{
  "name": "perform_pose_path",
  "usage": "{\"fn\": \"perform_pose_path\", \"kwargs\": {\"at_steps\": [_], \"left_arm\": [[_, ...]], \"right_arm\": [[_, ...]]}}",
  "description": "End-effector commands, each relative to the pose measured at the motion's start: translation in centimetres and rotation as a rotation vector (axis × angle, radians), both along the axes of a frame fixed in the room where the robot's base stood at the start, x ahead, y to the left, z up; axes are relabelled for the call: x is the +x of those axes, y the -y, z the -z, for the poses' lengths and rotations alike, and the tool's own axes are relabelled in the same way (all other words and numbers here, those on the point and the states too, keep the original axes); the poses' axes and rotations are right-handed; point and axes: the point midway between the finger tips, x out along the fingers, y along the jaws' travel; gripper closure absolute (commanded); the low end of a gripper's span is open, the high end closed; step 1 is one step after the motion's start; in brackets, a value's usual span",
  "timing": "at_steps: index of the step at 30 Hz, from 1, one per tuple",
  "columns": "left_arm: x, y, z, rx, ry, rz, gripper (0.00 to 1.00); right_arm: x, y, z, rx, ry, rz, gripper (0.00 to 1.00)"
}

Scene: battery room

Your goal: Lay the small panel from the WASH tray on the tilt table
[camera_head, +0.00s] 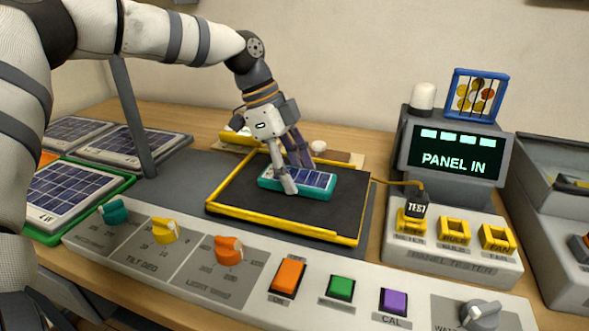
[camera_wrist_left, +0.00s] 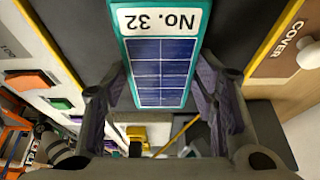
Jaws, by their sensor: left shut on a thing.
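The small panel (camera_head: 316,179) has a teal frame and dark blue cells. It lies at the middle of the tilt table (camera_head: 237,187), a black plate with a yellow rim. My left gripper (camera_head: 297,178) reaches down over it from the back left and is shut on it, one finger on its near side. In the left wrist view the panel (camera_wrist_left: 160,72) sits between the two fingers (camera_wrist_left: 163,90), with its "No. 32" label upside down. The frames do not clearly show whether its underside fully touches the plate. My right gripper is not in view.
A control panel with knobs and buttons (camera_head: 341,287) runs along the front. Larger solar panels (camera_head: 78,191) lie at the left. The panel tester (camera_head: 455,155) at the right reads "PANEL IN", with a TEST plug (camera_head: 416,205) on a yellow cable. A brown cover (camera_wrist_left: 285,50) lies behind the table.

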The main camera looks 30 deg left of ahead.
Motion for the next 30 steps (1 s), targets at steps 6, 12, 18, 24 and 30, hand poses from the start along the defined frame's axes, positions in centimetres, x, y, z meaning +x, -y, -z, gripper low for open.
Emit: {"fn": "perform_pose_path", "kwargs": {"at_steps": [6, 12, 18, 24, 30], "left_arm": [[0.0, 0.0, 0.3, 0.0, -0.001, 0.0, 0.27], [0.0, 0.0, 0.3, 0.001, -0.001, 0.0, 0.27], [0.0, -0.3, -0.8, 0.001, 0.003, -0.001, 0.27], [-0.5, -2.3, -5.9, 0.001, 0.005, -0.002, 0.27], [-0.9, -3.9, -9.7, 0.001, 0.0, -0.001, 0.27]], "right_arm": [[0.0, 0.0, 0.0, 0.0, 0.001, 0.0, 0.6], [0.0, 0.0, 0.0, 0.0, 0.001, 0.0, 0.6], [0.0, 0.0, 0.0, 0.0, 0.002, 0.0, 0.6], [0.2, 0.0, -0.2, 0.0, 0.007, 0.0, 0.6], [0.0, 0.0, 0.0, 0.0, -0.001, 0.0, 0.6]]}}
